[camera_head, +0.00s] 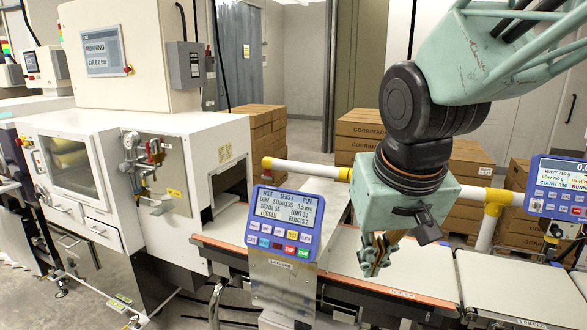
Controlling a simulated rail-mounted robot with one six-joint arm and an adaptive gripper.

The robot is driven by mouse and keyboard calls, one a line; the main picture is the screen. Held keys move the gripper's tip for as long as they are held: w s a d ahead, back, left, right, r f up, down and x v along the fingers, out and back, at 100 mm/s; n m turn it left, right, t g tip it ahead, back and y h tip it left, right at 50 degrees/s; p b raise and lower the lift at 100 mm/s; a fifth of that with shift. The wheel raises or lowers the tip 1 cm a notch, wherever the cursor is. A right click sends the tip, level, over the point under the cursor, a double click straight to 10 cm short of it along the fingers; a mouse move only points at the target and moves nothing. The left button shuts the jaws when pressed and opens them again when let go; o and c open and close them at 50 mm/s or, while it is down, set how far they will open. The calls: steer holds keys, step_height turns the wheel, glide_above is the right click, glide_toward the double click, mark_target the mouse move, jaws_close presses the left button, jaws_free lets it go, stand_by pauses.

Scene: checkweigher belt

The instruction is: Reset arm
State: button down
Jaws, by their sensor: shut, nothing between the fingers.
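My gripper (376,254) hangs from my green and black arm at the right of the view, pointing down. Its fingers are together and hold nothing. It is above or just in front of the pale conveyor belt (425,278); the exact height over the belt I cannot tell. My arm and wrist hide part of the belt and the boxes behind.
A blue control panel (284,222) stands left of my gripper, at the belt's near side. A white and yellow rail (305,168) runs behind the belt. A white machine (150,190) stands at left. Cardboard boxes (358,125) are stacked behind. Another blue display (557,188) is at right.

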steer(key=s+d+r, duration=0.1)
steer(key=s+d, duration=0.2)
steer(key=s, duration=0.7)
steer(key=s+d+r+b, duration=0.1)
steer(key=s+d, duration=0.2)
steer(key=s, duration=0.8)
steer(key=shift+s+d+r+m, duration=0.2)
steer(key=shift+d+r+m, duration=0.1)
steer(key=shift+r+m, duration=0.1)
stand_by(0.3)
